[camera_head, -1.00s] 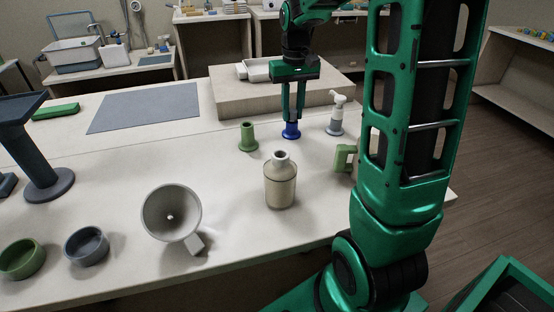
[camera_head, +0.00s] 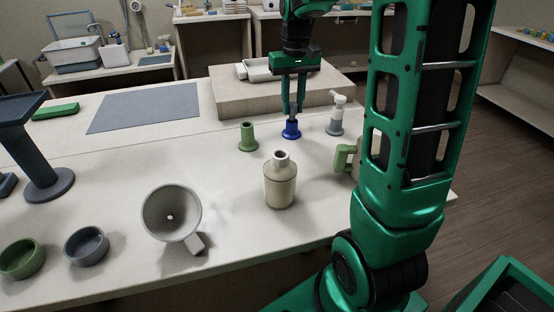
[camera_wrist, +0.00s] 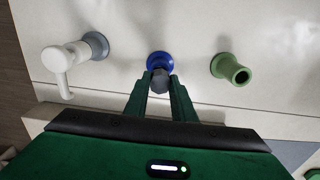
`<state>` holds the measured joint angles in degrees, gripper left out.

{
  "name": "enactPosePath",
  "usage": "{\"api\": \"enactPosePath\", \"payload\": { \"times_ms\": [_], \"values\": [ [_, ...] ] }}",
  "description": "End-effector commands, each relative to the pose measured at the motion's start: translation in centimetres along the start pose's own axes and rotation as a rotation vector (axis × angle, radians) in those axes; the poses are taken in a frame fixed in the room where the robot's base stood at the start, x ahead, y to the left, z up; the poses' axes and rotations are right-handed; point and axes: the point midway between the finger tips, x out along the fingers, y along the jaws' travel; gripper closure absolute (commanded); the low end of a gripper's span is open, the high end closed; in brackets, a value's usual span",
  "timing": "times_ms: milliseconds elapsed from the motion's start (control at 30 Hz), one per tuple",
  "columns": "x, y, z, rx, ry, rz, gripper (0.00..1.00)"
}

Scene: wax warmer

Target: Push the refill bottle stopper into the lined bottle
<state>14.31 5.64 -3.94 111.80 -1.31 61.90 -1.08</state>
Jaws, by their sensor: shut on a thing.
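The beige bottle (camera_head: 280,188) with an open pale neck stands upright at the front middle of the table in the head view. A blue stopper (camera_head: 291,130) with a flared base and a grey top stands upright behind it, slightly to the right. My gripper (camera_head: 292,108) points straight down and is shut on the stopper's grey top. In the wrist view the fingertips of my gripper (camera_wrist: 160,78) close on either side of that top, and the blue flange (camera_wrist: 160,61) shows beyond it. Whether the base touches the table is hard to tell.
A green stopper-like piece (camera_head: 248,137) stands left of the blue one, and a white-grey pump (camera_head: 337,115) stands right. A green-handled mug (camera_head: 346,157) is partly behind my arm. A funnel (camera_head: 171,212) and two bowls (camera_head: 86,246) are front left. A raised board (camera_head: 225,98) lies behind.

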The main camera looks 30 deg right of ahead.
Motion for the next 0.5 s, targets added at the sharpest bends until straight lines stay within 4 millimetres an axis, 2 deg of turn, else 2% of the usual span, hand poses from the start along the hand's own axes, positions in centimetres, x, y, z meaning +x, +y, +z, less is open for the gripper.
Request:
{"api": "enactPosePath", "payload": {
  "times_ms": [200,500],
  "values": [
    [-0.81,0.00,0.01,0.000,0.001,0.000,1.00],
    [-0.92,0.01,0.01,0.000,0.001,0.000,1.00]
  ]
}}
